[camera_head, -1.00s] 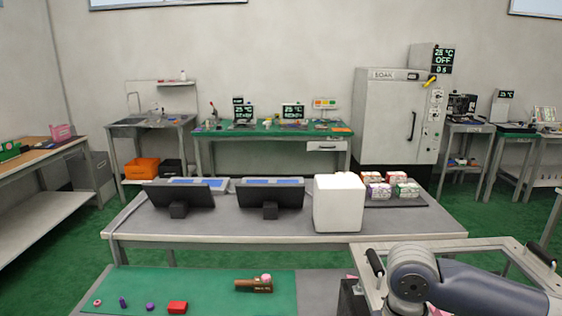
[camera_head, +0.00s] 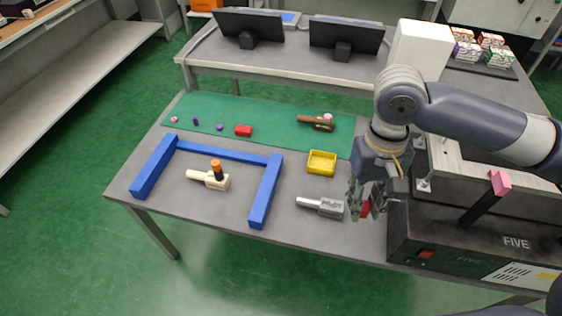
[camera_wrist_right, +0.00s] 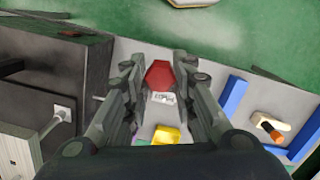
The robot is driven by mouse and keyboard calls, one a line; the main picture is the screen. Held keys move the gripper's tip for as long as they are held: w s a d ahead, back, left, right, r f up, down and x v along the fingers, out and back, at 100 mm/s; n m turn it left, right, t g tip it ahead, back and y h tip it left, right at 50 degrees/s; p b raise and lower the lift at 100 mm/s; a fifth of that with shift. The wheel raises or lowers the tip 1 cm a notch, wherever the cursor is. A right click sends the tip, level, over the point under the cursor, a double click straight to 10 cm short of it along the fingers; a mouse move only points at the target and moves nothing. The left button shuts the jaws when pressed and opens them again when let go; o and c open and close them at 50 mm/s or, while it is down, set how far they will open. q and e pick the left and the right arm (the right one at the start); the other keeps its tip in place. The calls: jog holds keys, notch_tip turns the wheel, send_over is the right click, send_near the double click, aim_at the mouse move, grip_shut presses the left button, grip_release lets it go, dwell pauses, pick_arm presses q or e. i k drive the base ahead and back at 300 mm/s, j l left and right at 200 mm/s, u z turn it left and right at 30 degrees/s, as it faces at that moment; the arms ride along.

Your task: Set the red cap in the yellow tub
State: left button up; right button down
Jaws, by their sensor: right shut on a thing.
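My right gripper (camera_head: 368,204) points down over the right part of the grey table. It is shut on the red cap (camera_head: 365,209), which shows between the fingers. The wrist view shows the red cap (camera_wrist_right: 160,74) held between both fingers, above the table. The yellow tub (camera_head: 321,162) stands on the table near the green mat, left of my gripper and farther back. It looks empty. The tub also shows in the wrist view (camera_wrist_right: 166,136), partly hidden by my gripper. My left gripper is out of view.
A grey PILOT fixture (camera_head: 321,206) lies just left of my gripper. A black machine marked FIVE (camera_head: 480,235) stands close on the right. A blue frame (camera_head: 265,192) surrounds a cream fixture (camera_head: 214,180). The green mat (camera_head: 270,115) bears a red block (camera_head: 243,131) and other small parts.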

aim_at(321, 166)
jog(key=i+l+u, duration=0.15)
jog(key=l+u, duration=0.2)
jog(key=i+l+u, duration=0.1)
jog(key=l+u, duration=0.55)
jog(key=l, duration=0.3)
